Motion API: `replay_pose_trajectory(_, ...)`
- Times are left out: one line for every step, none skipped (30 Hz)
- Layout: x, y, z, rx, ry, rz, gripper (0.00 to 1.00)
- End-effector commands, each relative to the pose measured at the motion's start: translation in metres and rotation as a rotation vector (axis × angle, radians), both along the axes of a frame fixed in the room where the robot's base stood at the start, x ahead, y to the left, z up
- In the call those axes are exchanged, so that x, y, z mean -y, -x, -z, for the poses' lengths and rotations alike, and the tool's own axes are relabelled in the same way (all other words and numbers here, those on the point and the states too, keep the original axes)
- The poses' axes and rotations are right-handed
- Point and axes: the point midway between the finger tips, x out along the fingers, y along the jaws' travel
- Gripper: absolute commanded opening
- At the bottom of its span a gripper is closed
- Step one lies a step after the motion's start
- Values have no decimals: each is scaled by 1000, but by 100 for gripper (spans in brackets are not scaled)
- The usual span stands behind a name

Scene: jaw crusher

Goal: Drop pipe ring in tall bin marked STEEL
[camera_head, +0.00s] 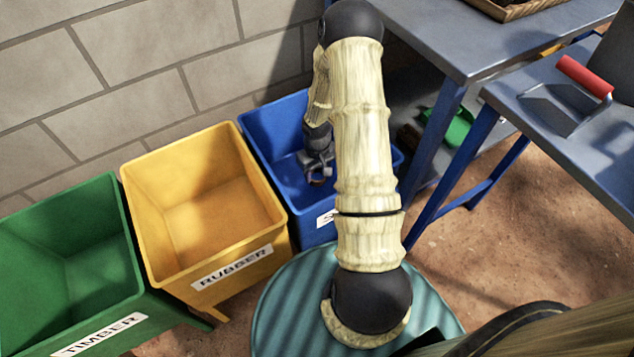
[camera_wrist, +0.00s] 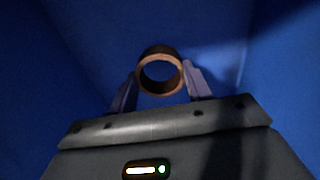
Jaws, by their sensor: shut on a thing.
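The pipe ring (camera_wrist: 143,84) is a short brown tube. In the wrist view my gripper (camera_wrist: 160,80) is shut on it, one finger on each side. Blue walls fill the background there. In the head view my gripper (camera_head: 317,172) hangs over the open blue bin (camera_head: 262,122), with the ring (camera_head: 317,179) small at its tips. The bin's front label is mostly hidden behind my arm; only an S-like start of it shows. I cannot tell how far the ring is above the bin's floor.
A yellow bin marked RUBBER (camera_head: 205,205) and a green bin marked TIMBER (camera_head: 75,260) stand to the left. A block wall (camera_head: 100,90) is behind. Grey tables (camera_head: 450,35) with blue legs stand at right. A green object (camera_head: 458,128) lies beneath.

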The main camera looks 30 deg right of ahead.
Motion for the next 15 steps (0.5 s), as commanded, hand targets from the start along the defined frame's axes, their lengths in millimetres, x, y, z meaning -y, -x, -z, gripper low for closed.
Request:
replay_pose_trajectory(0, 0, -1, 1, 1, 0, 16)
replay_pose_trajectory(0, 0, -1, 1, 1, 0, 16)
replay_pose_trajectory(0, 0, -1, 1, 1, 0, 16)
replay_pose_trajectory(0, 0, -1, 1, 1, 0, 16)
replay_pose_trajectory(0, 0, -1, 1, 1, 0, 16)
replay_pose_trajectory(0, 0, 1, 1, 0, 0, 16)
replay_pose_trajectory(0, 0, 3, 0, 0, 0, 16)
replay_pose_trajectory(0, 0, 7, 0, 0, 0, 16)
replay_pose_trajectory(0, 0, 13, 0, 0, 0, 16)
replay_pose_trajectory(0, 0, 18, 0, 0, 0, 16)
replay_pose_trajectory(0, 0, 23, 0, 0, 0, 16)
replay_pose_trajectory(0, 0, 31, -1, 0, -1, 16)
replay_pose_trajectory(0, 0, 36, -1, 0, -1, 16)
replay_pose_trajectory(0, 0, 41, -1, 0, -1, 16)
replay_pose_trajectory(0, 0, 45, 0, 1, 0, 16)
